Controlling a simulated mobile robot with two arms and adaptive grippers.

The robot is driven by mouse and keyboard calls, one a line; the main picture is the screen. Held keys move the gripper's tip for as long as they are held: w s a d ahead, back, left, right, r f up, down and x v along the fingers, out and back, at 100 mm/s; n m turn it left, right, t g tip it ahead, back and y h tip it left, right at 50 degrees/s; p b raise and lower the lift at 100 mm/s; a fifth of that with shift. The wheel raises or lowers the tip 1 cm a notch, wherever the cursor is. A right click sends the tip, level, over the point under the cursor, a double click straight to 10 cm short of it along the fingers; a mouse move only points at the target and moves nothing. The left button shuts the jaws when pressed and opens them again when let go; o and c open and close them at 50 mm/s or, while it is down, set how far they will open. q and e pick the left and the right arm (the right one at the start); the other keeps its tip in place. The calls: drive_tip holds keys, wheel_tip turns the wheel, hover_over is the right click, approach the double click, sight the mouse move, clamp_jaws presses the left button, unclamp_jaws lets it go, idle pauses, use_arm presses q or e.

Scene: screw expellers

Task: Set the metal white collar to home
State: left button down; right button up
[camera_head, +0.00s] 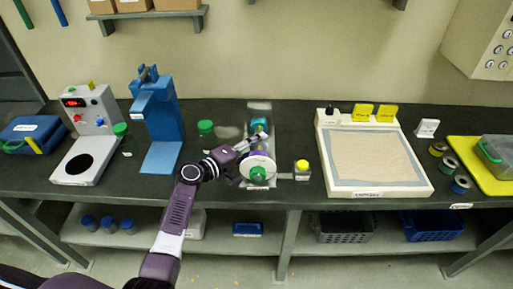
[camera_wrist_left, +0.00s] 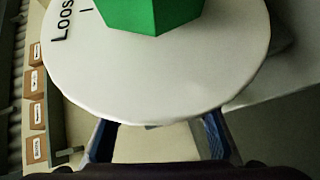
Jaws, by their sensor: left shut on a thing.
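The white collar (camera_head: 262,162) is a flat white disc on the front of the screw expeller (camera_head: 258,122) in the middle of the bench. A green hexagonal knob (camera_head: 258,174) sits at its centre. In the left wrist view the collar (camera_wrist_left: 170,75) fills the upper middle, with black lettering partly reading "LOOS" beside the green knob (camera_wrist_left: 150,12). My right gripper is not in view.
A yellow-capped jar (camera_head: 302,170) stands just right of the expeller. A green-lidded jar (camera_head: 206,128) and a blue press (camera_head: 157,120) stand to the left. A framed sand-coloured tray (camera_head: 427,186) lies to the right. A shelf (camera_head: 150,17) hangs above.

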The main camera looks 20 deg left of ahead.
use_arm(q)
drive_tip(key=shift+w+a+f+b, duration=0.1)
drive_tip(key=shift+w+a+b, duration=0.1)
drive_tip(key=shift+w+b, duration=0.3)
drive_tip(key=shift+w+a+f+b, duration=0.15)
drive_tip(key=shift+w+b, duration=0.1)
drive_tip(key=shift+w, duration=0.35)
drive_tip(key=shift+w+a+r, duration=0.1)
drive_tip(key=shift+w, duration=0.4)
drive_tip(key=shift+s+r, duration=0.1)
drive_tip(key=c, duration=1.1)
unclamp_jaws()
drive_tip(key=shift+c, duration=0.2)
drive_tip(key=shift+s+a, duration=0.15)
drive_tip(key=v, duration=1.1)
drive_tip(key=shift+s, duration=0.2)
drive_tip(key=shift+a, duration=0.15)
drive_tip(key=shift+c, duration=0.2)
